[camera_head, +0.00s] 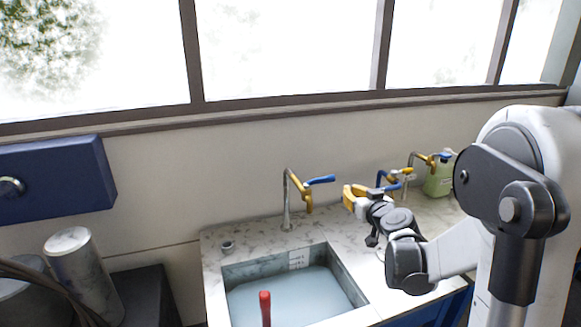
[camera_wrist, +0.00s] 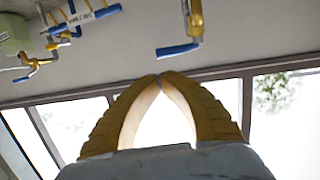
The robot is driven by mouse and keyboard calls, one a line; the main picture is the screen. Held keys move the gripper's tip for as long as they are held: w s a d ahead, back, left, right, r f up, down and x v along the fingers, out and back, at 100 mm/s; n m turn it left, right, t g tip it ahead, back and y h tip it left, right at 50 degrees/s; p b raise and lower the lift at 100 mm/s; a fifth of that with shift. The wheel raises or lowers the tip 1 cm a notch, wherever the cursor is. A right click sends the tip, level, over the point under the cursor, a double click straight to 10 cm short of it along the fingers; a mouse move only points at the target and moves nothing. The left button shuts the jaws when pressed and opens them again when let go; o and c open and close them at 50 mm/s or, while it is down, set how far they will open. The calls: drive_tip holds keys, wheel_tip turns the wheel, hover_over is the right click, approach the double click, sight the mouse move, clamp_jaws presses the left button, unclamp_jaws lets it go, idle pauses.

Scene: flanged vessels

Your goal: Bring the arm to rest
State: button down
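My gripper (camera_head: 350,196) has yellow fingers and is held in the air above the counter, to the right of the sink in the head view. In the wrist view my gripper (camera_wrist: 160,77) has its two fingertips meeting, with only an empty gap behind them. My arm reaches in from the right side of the head view, bent, with the gripper pointing left. Nothing is held.
A tap with a blue lever (camera_head: 320,180) stands behind the water-filled sink (camera_head: 240,272). More taps (camera_head: 425,158) and a green bottle (camera_head: 438,180) stand at the back right. A red-handled object (camera_head: 265,308) rises at the sink front. A blue box (camera_head: 60,180) hangs left.

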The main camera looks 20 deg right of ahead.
drive_tip(key=s+a+f+n+g+y+b, duration=0.1)
drive_tip(key=s+a+f+g+y+b, duration=0.15)
drive_tip(key=s+a, duration=0.4)
drive_tip(key=s+a+f+n+g+y+b, duration=0.15)
drive_tip(key=s+a+b, duration=0.25)
drive_tip(key=a, duration=0.6)
drive_tip(key=s+a+f+g+h+b, duration=0.1)
drive_tip(key=s+f+b, duration=0.1)
drive_tip(key=s+f, duration=0.2)
drive_tip(key=s+a+f+m+g+b, duration=0.1)
drive_tip(key=s+f, duration=0.3)
drive_tip(key=s, duration=0.5)
drive_tip(key=s+a+f+g+h+b, duration=0.1)
drive_tip(key=s+a+f+g+b, duration=0.1)
drive_tip(key=s, duration=0.5)
wheel_tip(320, 180, down, 2)
drive_tip(key=shift+s+a+g+h+b, duration=0.3)
drive_tip(key=shift+g+b, duration=0.1)
drive_tip(key=shift+b, duration=0.1)
drive_tip(key=shift+m, duration=0.25)
